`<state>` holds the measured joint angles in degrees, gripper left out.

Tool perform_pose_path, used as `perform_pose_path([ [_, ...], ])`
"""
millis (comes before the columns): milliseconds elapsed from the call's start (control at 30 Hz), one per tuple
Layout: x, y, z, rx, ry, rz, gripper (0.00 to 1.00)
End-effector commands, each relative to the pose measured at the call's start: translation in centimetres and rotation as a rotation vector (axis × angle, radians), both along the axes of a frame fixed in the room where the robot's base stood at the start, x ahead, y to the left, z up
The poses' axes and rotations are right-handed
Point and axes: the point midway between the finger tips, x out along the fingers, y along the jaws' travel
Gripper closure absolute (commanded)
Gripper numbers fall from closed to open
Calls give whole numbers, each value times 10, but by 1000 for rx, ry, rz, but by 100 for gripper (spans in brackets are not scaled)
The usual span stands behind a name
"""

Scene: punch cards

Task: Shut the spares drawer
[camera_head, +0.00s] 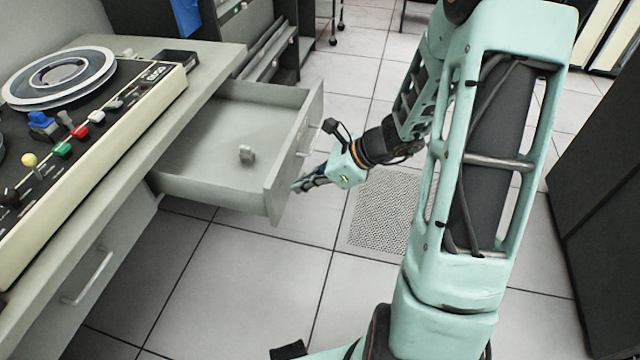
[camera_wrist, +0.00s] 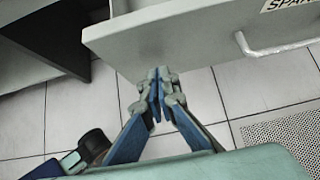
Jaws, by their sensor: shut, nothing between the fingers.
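The spares drawer (camera_head: 228,188) is pulled out from under the desk in the head view, its grey front (camera_head: 290,160) facing right. In the wrist view the drawer front (camera_wrist: 225,50) shows with its bar handle (camera_wrist: 270,46) and part of a label reading "SPA". In the wrist view the fingertips (camera_wrist: 158,80) meet just below the drawer front's end. I cannot tell whether they touch it.
The desk (camera_head: 215,62) carries a control panel with coloured knobs and a tape reel (camera_head: 60,72). Another closed drawer with a handle (camera_head: 88,278) is at lower left. A dark cabinet (camera_head: 600,210) stands at the right. A perforated floor tile (camera_head: 380,212) and clear tiled floor lie between.

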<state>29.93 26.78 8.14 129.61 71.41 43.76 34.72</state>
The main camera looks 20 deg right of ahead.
Motion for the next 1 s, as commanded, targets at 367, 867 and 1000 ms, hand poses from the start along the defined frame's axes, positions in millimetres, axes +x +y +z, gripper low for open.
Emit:
perform_pose_path([
  [367, 10, 17, 1, -1, 1, 0, 100],
  [867, 19, 34, 0, -2, -1, 6, 100],
  [1000, 32, 58, 0, -1, -1, 7, 100],
])
